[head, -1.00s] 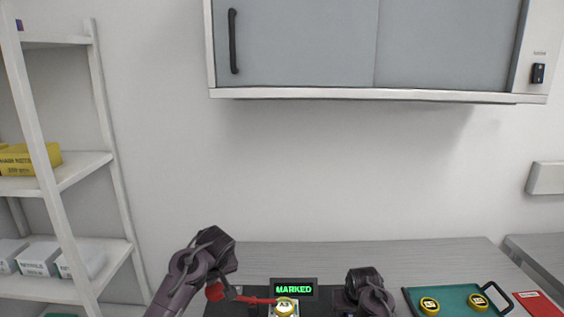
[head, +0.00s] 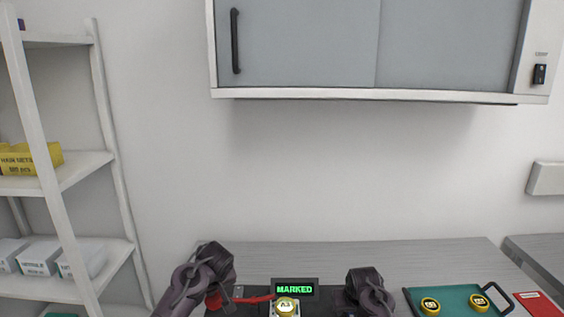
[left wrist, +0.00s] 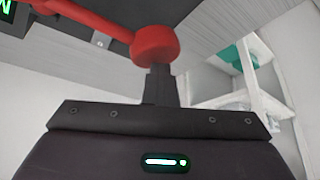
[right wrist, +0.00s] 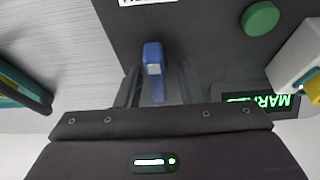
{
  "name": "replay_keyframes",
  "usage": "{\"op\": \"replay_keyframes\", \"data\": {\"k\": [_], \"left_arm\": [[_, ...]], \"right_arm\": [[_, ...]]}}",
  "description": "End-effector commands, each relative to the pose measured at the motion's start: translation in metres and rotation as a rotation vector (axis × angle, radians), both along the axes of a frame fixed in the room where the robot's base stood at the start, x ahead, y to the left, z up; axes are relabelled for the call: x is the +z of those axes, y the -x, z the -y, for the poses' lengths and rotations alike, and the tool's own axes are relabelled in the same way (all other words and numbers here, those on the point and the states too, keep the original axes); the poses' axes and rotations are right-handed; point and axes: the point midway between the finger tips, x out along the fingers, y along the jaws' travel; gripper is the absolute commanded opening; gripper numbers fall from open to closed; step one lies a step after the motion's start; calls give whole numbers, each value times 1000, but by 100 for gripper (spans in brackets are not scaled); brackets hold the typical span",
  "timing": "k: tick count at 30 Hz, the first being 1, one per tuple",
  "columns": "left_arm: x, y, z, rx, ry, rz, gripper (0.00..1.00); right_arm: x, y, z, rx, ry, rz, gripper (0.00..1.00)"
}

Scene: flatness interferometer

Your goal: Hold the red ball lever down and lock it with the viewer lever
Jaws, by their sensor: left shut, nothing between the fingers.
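The red ball lever (head: 258,299) runs left from the instrument to its red ball (head: 213,300). In the left wrist view the red ball (left wrist: 155,45) is at the tips of my left gripper (left wrist: 160,85), which is shut and empty. The tips look to be against the ball, though exact contact is unclear. In the right wrist view a blue lever (right wrist: 153,70), likely the viewer lever, stands between the spread fingers of my right gripper (right wrist: 158,90). The right gripper looks open around it. Both gripper tips are hidden in the head view.
A lit display (head: 295,289) reads MARKED, behind a gold-rimmed A3 piece (head: 286,306) on the instrument. A green tray (head: 455,296) with two gold pieces stands to the right, beside a red card (head: 538,304). A green button (right wrist: 261,18) shows in the right wrist view.

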Motion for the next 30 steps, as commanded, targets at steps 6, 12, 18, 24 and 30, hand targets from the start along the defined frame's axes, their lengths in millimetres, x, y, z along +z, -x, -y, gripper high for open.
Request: {"op": "replay_keyframes", "data": {"k": [6,12,18,24,30], "left_arm": [[-12,2,4,-9,1,-4,0],[-19,1,4,-11,1,-3,0],[-27,1,3,-10,2,-3,0],[-28,1,3,-10,3,-1,0],[-27,1,3,-12,3,1,0]], "right_arm": [[0,0,0,0,0,0,35],[0,0,0,0,0,0,35],[0,0,0,0,0,0,35],[0,0,0,0,0,0,15],[0,0,0,21,-1,0,11]]}}
